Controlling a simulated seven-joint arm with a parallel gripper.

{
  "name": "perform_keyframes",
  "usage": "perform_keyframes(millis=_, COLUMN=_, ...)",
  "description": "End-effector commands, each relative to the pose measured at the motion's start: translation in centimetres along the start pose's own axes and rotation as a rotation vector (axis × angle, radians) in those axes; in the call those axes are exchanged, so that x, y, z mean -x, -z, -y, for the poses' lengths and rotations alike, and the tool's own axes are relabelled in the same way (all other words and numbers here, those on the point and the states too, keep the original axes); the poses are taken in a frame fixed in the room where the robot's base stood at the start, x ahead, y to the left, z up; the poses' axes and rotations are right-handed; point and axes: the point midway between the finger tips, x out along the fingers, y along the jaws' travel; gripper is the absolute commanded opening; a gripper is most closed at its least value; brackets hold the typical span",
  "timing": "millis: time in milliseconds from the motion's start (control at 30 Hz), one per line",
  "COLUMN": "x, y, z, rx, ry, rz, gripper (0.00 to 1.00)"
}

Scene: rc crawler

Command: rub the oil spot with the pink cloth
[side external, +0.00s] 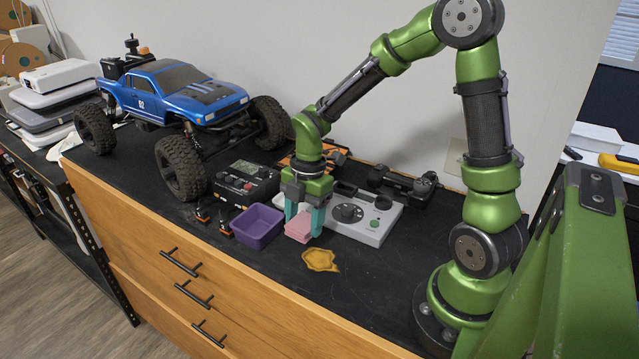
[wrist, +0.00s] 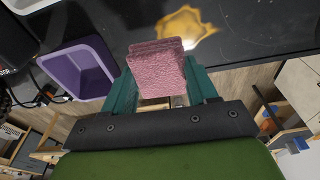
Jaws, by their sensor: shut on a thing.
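My gripper (side external: 304,222) is shut on the pink cloth (side external: 298,229), which looks like a folded pad between the teal fingers. The cloth also shows in the wrist view (wrist: 157,72), where it sits between both fingers. The oil spot (side external: 321,260) is a yellow-brown patch on the black worktop, in front of the gripper and a little right of it in the side view. In the wrist view the oil spot (wrist: 188,24) lies just beyond the cloth's upper right. The cloth appears to be held above the worktop, apart from the spot.
A purple bin (side external: 258,227) stands close left of my gripper. A grey device with a dial (side external: 350,214) is just behind and right. A black control box (side external: 247,184) and a blue RC crawler (side external: 178,92) stand further left. The black worktop (side external: 370,285) is clear at right front.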

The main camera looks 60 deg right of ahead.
Motion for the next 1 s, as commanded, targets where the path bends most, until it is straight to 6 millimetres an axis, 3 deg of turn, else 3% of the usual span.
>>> perform_keyframes(millis=700, x=-6.9, y=-1.0, z=0.4, rx=-0.004, ry=0.003, rz=-0.001, gripper=0.33)
perform_keyframes(millis=1000, x=-6.7, y=-1.2, z=3.1, rx=-0.006, ry=0.001, rz=0.000, gripper=0.29)
